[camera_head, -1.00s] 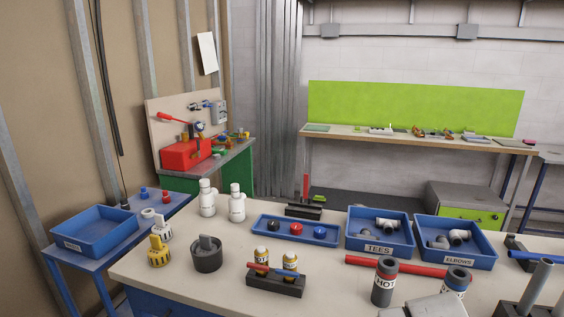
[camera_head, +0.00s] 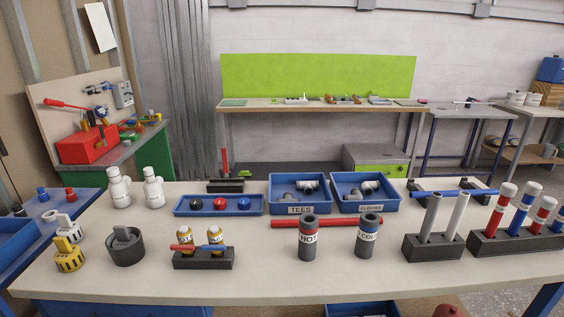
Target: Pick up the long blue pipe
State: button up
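A long blue pipe (camera_head: 452,193) lies level across dark supports at the right rear of the workbench (camera_head: 300,277). Part of it is hidden behind two grey upright pipes (camera_head: 455,217) in a black block. A long red pipe (camera_head: 285,223) lies on the bench behind the HOT and COLD cylinders. My gripper is not in view.
A black rack (camera_head: 510,242) at the right holds several upright red and blue pipes with white bands. The HOT cylinder (camera_head: 308,240) and COLD cylinder (camera_head: 368,237) stand mid-bench. Behind are the TEES bin (camera_head: 300,209) and ELBOWS bin (camera_head: 371,208). The front strip is clear.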

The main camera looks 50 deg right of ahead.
aim_at(474, 192)
jog(key=z, duration=2.05)
